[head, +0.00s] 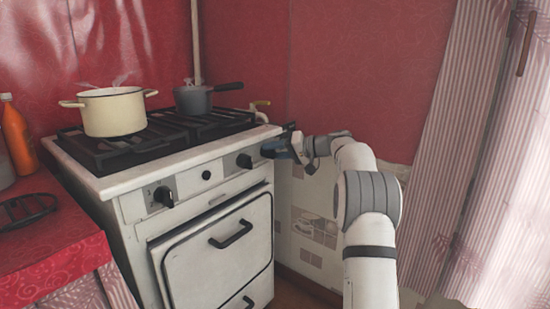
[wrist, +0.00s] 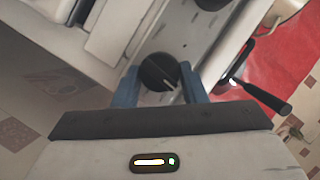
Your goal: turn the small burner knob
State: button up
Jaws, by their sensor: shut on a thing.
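The stove (head: 215,195) has a front panel with a black knob at its right end (head: 244,160). In the wrist view this round black knob (wrist: 160,72) with a pale pointer line sits between the two blue fingers of my gripper (wrist: 160,84). My gripper is shut on it, one finger on each side. In the head view my gripper (head: 267,151) comes in from the right at the panel's right end, and its fingertips are hard to make out there.
Another black knob (head: 163,196) is at the panel's left end, with a small round black control (head: 206,175) between. A cream pot (head: 113,111) and a grey saucepan (head: 194,98) stand on the hob. The oven handle (head: 231,235) sticks out below. A curtain (head: 455,150) hangs at right.

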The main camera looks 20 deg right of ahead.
jog(key=shift+f+n+b, duration=0.2)
jog(key=shift+n+b, duration=0.2)
jog(key=shift+n, duration=0.1)
jog(key=shift+r+h, duration=0.1)
jog(key=shift+h, duration=0.3)
jog(key=o, duration=1)
jog(key=shift+r, duration=0.1)
jog(key=shift+p+v, duration=1.25)
jog(key=shift+v, duration=2.65)
